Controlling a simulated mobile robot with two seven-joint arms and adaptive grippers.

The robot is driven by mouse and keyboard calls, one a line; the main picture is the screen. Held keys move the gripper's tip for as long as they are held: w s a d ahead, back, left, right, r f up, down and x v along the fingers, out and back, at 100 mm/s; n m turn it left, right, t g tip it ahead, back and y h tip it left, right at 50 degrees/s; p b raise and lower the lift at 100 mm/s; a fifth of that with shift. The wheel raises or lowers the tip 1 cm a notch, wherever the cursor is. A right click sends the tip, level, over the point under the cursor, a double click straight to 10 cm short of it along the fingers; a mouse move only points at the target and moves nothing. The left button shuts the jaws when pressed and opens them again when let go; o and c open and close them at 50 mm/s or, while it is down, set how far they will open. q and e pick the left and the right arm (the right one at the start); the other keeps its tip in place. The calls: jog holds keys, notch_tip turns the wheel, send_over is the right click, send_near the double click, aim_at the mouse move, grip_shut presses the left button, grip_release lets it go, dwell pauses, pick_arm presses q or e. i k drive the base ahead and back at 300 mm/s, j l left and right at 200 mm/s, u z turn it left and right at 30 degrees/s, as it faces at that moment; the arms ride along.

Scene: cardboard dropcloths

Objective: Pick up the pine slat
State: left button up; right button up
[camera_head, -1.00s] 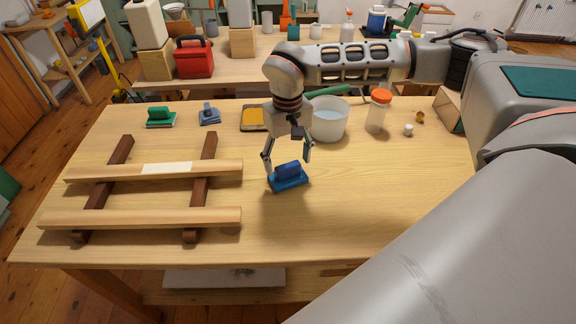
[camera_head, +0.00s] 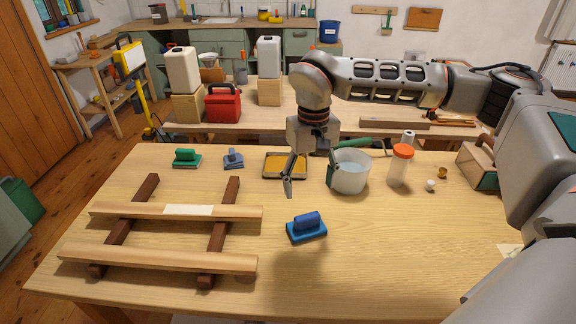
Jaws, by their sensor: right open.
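Two pale pine slats lie across two dark wooden bearers on the left of the table. The far slat (camera_head: 235,212) has a whitish patch near its middle; the near slat (camera_head: 150,258) is plain along its visible length. My left gripper is out of view.
A green-handled block (camera_head: 187,158) and a grey-blue one (camera_head: 233,159) stand behind the slats. The yellow tray (camera_head: 283,178), white bucket (camera_head: 352,172) and orange-lidded jar (camera_head: 400,165) line the back. The table's front right is largely clear.

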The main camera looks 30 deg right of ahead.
aim_at(132, 257)
jog(key=k, duration=1)
